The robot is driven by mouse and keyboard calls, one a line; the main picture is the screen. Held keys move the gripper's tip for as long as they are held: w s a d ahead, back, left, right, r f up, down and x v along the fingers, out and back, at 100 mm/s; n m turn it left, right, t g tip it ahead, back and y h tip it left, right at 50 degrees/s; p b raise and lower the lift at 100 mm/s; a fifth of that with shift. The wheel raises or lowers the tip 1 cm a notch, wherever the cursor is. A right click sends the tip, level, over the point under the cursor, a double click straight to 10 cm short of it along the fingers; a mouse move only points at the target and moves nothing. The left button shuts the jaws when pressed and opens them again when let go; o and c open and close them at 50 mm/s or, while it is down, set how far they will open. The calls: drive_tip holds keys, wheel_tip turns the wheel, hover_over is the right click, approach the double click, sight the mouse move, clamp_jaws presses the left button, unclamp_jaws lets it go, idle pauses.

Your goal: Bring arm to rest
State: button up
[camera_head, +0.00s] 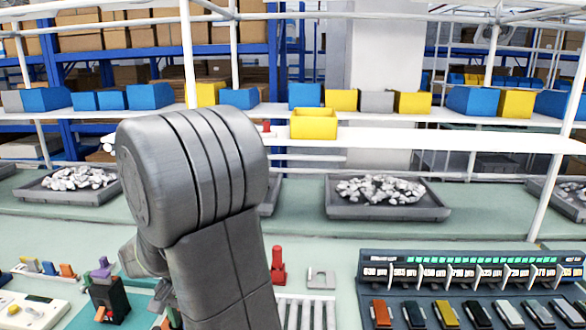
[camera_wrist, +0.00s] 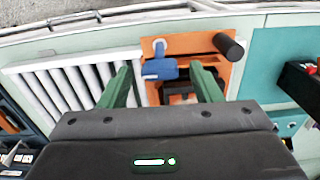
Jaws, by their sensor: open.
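My gripper (camera_wrist: 161,68) shows in the wrist view with its two green fingers spread apart and nothing held between them. Beyond the fingers is an orange device (camera_wrist: 190,42) with a blue block (camera_wrist: 160,70) on it and a dark cylindrical knob (camera_wrist: 228,46). I cannot tell whether the fingers touch the device. My grey arm (camera_head: 215,220) stands raised and bent in the middle left of the head view. It hides part of the bench, and the gripper is not clear there.
A white ribbed rack (camera_wrist: 65,85) lies left of the orange device. A black device (camera_head: 107,298) stands on the teal mat left of my arm. A test panel (camera_head: 470,272) with several coloured breakers is at right. Trays of pale pieces (camera_head: 385,205) stand behind.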

wheel_tip(320, 180, up, 13)
wheel_tip(320, 180, down, 14)
drive_tip(key=shift+r, duration=0.1)
drive_tip(key=shift+r+n, duration=0.1)
drive_tip(key=shift+n, duration=1.1)
drive_tip(key=n+p, duration=0.1)
drive_tip(key=n, duration=1)
drive_tip(key=shift+p, duration=0.4)
drive_tip(key=shift+n+p, duration=0.4)
drive_tip(key=shift+n, duration=1.9)
drive_tip(key=shift+d, duration=0.1)
